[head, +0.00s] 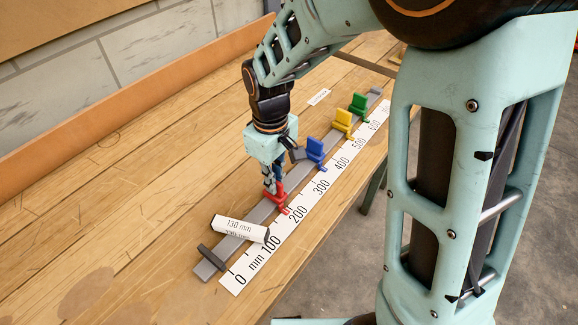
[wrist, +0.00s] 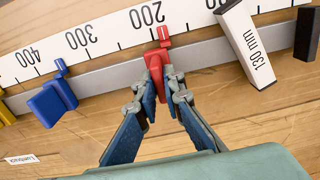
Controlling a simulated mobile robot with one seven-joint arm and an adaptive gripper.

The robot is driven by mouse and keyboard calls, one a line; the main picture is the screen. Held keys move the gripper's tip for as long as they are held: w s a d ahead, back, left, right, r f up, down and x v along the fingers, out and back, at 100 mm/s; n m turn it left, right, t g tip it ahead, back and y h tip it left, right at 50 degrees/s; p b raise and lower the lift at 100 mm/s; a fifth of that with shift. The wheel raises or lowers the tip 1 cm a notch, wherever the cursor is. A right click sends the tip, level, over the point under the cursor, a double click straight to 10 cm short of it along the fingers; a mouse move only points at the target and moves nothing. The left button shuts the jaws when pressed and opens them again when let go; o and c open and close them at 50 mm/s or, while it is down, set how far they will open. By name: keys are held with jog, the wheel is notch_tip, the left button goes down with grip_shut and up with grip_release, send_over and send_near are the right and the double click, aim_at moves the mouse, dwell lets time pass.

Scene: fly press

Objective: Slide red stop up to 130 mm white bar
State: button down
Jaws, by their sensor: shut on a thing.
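The red stop (head: 279,199) sits on the grey rail (head: 234,243), its pointer near the 200 mark of the white scale (wrist: 110,36). My gripper (head: 271,187) is shut on the upright part of the red stop, which shows between the fingertips (wrist: 160,94) in the wrist view (wrist: 155,68). The white bar marked 130 mm (head: 240,228) lies crosswise over the rail, towards the zero end. It also shows in the wrist view (wrist: 243,40), to the right of the red stop. A clear gap of rail separates the two.
A dark end block (head: 211,256) stands at the rail's zero end, apart from the bar. Blue (head: 316,151), yellow (head: 343,122) and green (head: 358,104) stops stand farther up the rail. A small label (head: 318,97) lies on the wooden table (head: 120,185). The table is clear left of the rail.

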jog(key=s+a, duration=0.1)
jog(key=s, duration=0.1)
jog(key=s+a, duration=0.2)
jog(key=shift+s+a, duration=0.15)
jog(key=c, duration=2)
grip_release()
jog(key=shift+c, duration=0.2)
jog(key=shift+r, duration=0.1)
notch_tip(320, 180, up, 12)
